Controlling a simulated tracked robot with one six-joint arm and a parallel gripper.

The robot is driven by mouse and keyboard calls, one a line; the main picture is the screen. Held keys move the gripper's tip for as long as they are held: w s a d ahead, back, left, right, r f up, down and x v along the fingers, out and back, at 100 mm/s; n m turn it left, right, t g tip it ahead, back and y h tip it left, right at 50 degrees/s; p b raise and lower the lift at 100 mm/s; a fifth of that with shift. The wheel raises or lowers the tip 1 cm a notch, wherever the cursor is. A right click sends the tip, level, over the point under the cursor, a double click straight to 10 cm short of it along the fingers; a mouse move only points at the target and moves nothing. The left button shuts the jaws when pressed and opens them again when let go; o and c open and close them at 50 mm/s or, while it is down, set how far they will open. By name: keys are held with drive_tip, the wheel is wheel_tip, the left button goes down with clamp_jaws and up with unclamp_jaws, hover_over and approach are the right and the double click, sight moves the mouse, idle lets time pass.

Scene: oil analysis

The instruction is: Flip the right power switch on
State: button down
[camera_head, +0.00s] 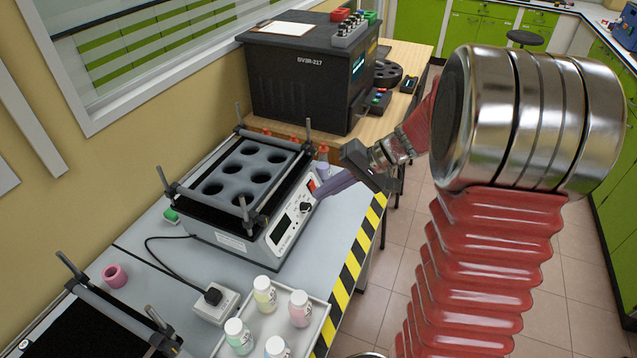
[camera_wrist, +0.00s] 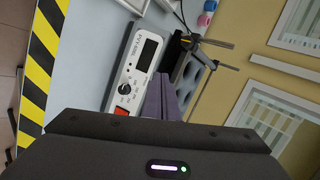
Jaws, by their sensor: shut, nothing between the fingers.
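The shaker (camera_head: 240,230) stands on the grey bench, with a white front panel, a dark display and a black knob (camera_head: 305,207). The red-orange power switch (camera_head: 312,186) is at the right end of that panel. In the wrist view the switch (camera_wrist: 124,88) sits low on the panel, close left of my fingers; its on or off position is too small to tell. My gripper (camera_head: 322,194) is shut and empty, its purple-grey fingers pointing at the panel's right end. I cannot tell whether the fingertips (camera_wrist: 160,82) touch the shaker.
A black box machine (camera_head: 300,85) stands behind on a wooden table. A tray (camera_head: 262,325) with several capped bottles is in front. Striped tape (camera_head: 352,270) marks the bench edge.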

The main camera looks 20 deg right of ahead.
sight(313, 184)
drive_tip(key=w+d+f+m+t, duration=0.2)
drive_tip(key=w+d+f, duration=0.1)
drive_tip(key=d, duration=0.4)
drive_tip(key=w+d+f+m+t+y, duration=0.1)
drive_tip(key=w+d+f+m+t, duration=0.1)
drive_tip(key=d+f, duration=0.4)
drive_tip(key=shift+w+d+f+t, duration=0.25)
drive_tip(key=shift+w+d+t, duration=0.55)
drive_tip(key=shift+w+d, duration=0.35)
drive_tip(key=x, duration=1.4)
drive_tip(key=shift+s+r, duration=0.1)
drive_tip(key=shift+r, duration=0.05)
drive_tip(key=shift+a, duration=0.2)
drive_tip(key=shift+d, duration=0.1)
drive_tip(key=shift+r, duration=0.8)
